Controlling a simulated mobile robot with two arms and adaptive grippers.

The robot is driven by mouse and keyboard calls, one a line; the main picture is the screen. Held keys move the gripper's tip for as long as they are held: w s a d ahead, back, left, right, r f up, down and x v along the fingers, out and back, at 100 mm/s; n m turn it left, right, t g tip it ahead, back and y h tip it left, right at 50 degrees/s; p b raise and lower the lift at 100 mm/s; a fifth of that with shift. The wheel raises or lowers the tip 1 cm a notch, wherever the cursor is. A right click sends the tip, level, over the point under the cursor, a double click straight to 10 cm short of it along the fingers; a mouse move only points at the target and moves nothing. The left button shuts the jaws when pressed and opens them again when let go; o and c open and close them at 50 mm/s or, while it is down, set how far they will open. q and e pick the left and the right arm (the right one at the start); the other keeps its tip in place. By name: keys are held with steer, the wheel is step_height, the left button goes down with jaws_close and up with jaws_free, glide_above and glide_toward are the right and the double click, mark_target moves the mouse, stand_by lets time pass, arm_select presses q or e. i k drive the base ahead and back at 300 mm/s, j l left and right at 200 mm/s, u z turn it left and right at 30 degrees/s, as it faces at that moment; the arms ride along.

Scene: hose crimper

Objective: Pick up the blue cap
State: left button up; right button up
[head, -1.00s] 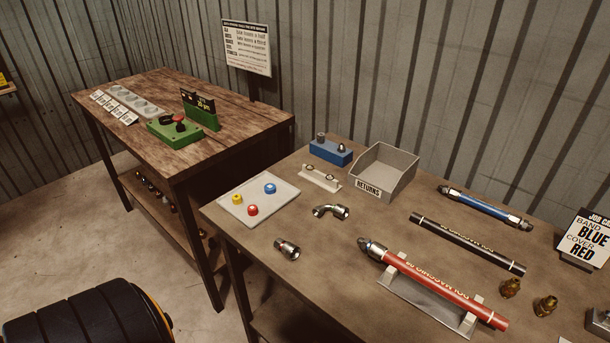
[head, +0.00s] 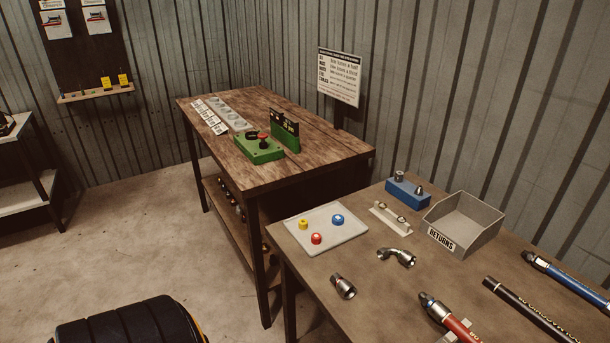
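The blue cap (head: 338,219) stands on a white tray (head: 350,237) at the left end of the near workbench. A yellow cap (head: 303,224) and a red cap (head: 316,238) stand on the same tray, to the left of the blue one. Neither of my grippers shows in the head view.
The near workbench (head: 385,285) also holds an elbow fitting (head: 397,257), a straight fitting (head: 343,286), a blue block (head: 408,191), a grey RETURNS bin (head: 466,222) and hoses at the right. A second wooden table (head: 290,170) with a green control box (head: 259,148) stands behind. Open floor (head: 130,235) lies left.

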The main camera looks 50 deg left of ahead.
mark_target(337, 220)
steer(key=u, duration=1.35)
steer(key=i+j+z, duration=0.1)
steer(key=j, duration=0.2)
steer(key=i, duration=0.05)
